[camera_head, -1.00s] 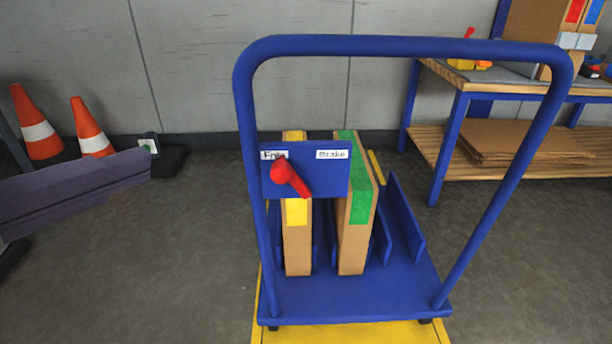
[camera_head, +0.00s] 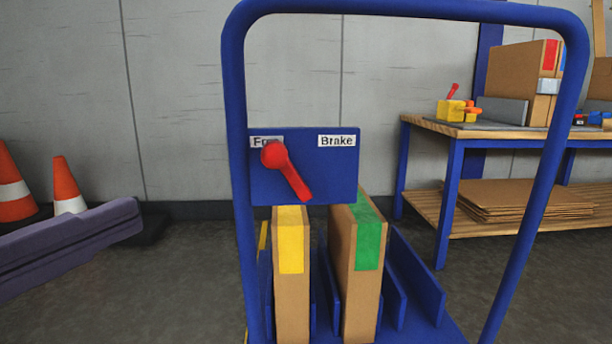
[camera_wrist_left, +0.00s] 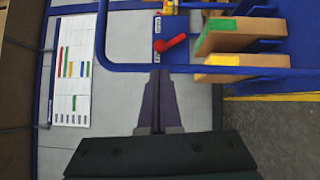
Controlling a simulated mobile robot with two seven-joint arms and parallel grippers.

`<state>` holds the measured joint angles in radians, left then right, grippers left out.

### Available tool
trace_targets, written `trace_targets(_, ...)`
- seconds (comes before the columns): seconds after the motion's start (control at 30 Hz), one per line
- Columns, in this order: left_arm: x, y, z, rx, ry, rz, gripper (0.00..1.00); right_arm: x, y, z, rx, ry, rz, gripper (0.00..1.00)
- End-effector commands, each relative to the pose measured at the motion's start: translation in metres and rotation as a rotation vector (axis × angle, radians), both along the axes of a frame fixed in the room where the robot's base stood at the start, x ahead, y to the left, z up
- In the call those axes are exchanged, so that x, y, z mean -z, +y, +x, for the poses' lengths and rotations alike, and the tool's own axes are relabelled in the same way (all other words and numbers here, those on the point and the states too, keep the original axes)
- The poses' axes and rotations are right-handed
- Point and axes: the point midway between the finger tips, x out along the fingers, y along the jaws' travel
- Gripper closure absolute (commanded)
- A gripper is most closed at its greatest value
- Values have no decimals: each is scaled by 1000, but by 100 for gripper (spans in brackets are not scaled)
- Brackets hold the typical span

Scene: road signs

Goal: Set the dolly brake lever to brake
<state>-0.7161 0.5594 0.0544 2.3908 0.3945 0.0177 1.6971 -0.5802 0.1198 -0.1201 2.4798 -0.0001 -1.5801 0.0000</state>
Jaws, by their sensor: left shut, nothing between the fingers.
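The red brake lever (camera_head: 287,172) sits on a blue plate (camera_head: 340,180) on the dolly handle (camera_head: 235,120). Its round end partly covers the "Free" label (camera_head: 260,141). Its other end slants down to the right, below and apart from the "Brake" label (camera_head: 337,141). The lever also shows in the left wrist view (camera_wrist_left: 171,43), just beyond the fingertips. My left gripper (camera_head: 136,212) comes in from the left in the head view, left of the dolly and apart from the lever. Its fingers (camera_wrist_left: 158,74) are shut and empty. My right gripper is out of view.
Boxes with yellow (camera_head: 291,250) and green (camera_head: 369,236) marks stand in the dolly's slots. A workbench (camera_head: 470,130) with boxes stands at the right. Orange cones (camera_head: 66,185) stand at the left by the wall. The space between my left gripper and the dolly is clear.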

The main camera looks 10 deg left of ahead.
Motion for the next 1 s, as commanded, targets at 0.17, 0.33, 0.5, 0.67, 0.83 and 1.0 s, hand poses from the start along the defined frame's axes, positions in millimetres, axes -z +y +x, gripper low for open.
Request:
trace_targets(0.17, 0, -1, 1, 0, 0, 1, 100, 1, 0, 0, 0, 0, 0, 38)
trace_targets(0.33, 0, -5, 13, 0, -5, 1, 100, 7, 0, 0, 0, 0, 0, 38)
trace_targets(0.5, 0, -13, 36, -1, -6, 0, 100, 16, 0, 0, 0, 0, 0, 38)
trace_targets(0.67, -1, -22, 58, 0, -5, 0, 100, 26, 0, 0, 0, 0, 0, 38)
trace_targets(0.83, -2, -31, 81, 0, -5, 1, 100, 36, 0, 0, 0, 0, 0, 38)
trace_targets(1.0, -3, -40, 104, 0, -5, 1, 100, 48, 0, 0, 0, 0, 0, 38)
